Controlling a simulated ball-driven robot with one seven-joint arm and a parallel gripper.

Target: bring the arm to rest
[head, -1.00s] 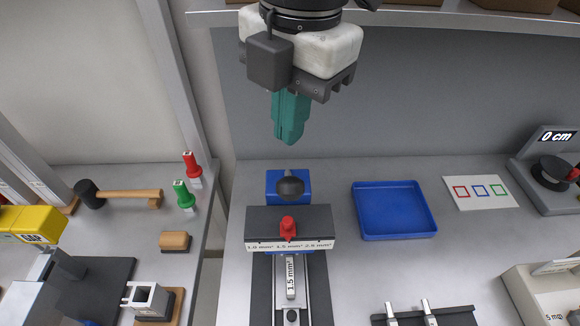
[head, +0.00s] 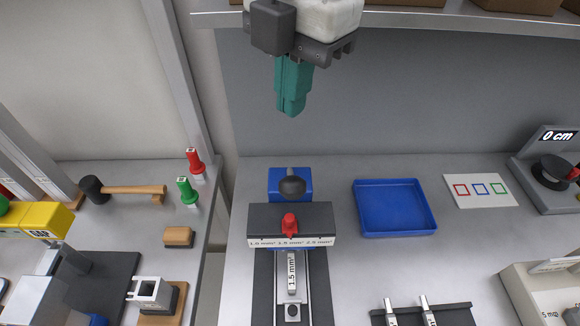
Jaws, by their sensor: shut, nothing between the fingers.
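My gripper (head: 292,112) has teal fingers that point down and are shut with nothing between them. It hangs in the air at the top centre of the head view, in front of the grey back wall. Below it, well apart from the fingers, stands a bench device with a blue block (head: 290,184), a dark round knob (head: 292,186) and a red knob (head: 289,223). The upper part of my arm is cut off by the top edge of the view.
A blue tray (head: 393,207) and a card with coloured squares (head: 481,191) lie to the right. A shelf (head: 420,18) runs along the top, close to my gripper.

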